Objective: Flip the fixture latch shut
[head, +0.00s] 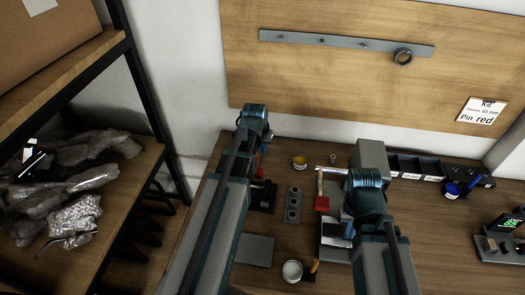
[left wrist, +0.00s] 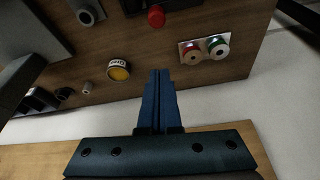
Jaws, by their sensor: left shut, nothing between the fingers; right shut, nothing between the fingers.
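A dark fixture (head: 262,195) stands at the left of the bench, partly behind my left arm. The left wrist view shows a red knob (left wrist: 156,17) with a dark block above it at the top edge. A pale bar with a red block (head: 321,203) lies beside a grey-white box near my right arm. I cannot tell which of these is the latch. My left gripper (left wrist: 160,72) is shut and empty, over the bench's back edge; its tips are apart from the knob. My right gripper (head: 348,231) is shut and empty, low beside the grey-white box, partly hidden.
A grey box (head: 375,155) and dark bins (head: 415,165) are right. A shelf (head: 130,190) stands left.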

